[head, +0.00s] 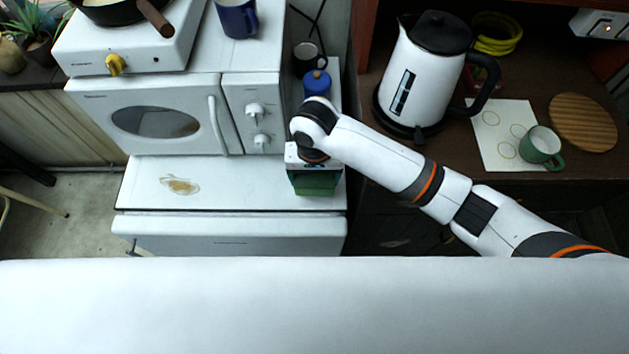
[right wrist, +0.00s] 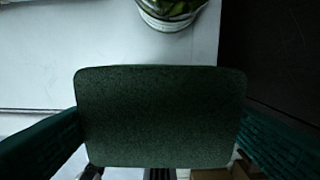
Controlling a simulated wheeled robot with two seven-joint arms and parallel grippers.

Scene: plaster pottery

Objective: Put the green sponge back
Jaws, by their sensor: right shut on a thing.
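The green sponge (head: 316,183) is at the tip of my right arm, above the right front part of the white worktop (head: 240,190). My right gripper (head: 314,175) is shut on it. In the right wrist view the sponge (right wrist: 160,115) is a dark green rounded block filling the gap between the two fingers. The worktop (right wrist: 60,50) lies beyond it. A brown stain (head: 180,186) marks the worktop left of the sponge. My left gripper is not in view.
A white oven (head: 160,118) stands behind the worktop, with a blue-lidded jar (head: 317,83) to its right. A kettle (head: 425,75) and a green mug (head: 541,147) are on the brown counter (head: 465,165). A potted plant (right wrist: 168,14) shows in the right wrist view.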

